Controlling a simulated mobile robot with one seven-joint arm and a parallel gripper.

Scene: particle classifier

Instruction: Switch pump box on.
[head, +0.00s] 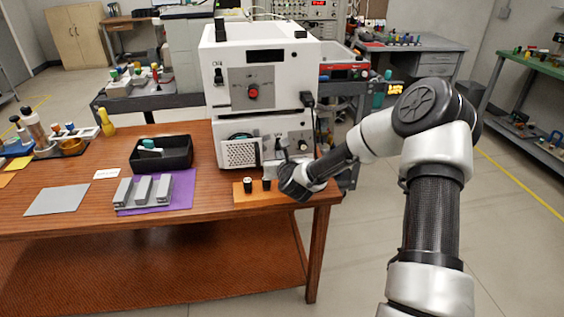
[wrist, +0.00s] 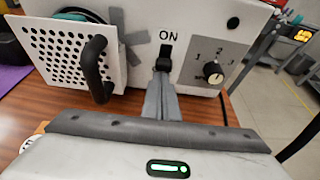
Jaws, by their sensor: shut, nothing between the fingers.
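The pump box (head: 265,127) is the lower of two stacked white boxes on the wooden table. In the wrist view its front (wrist: 138,55) shows a perforated panel, a black handle and a dial marked with numbers. Its black rocker switch (wrist: 165,52) sits just below the word ON. My gripper (wrist: 162,75) is shut and empty, with its fingertips right at the lower part of the switch. I cannot tell whether they touch it, and they hide part of it. In the head view my gripper (head: 284,158) is in front of the box's right half.
The upper white box (head: 225,75) has a red knob and its own ON label. A black bin (head: 175,163) and grey blocks (head: 145,189) on a purple mat stand to the left. Small black-topped pieces (head: 248,185) sit on an orange mat near the table's front edge.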

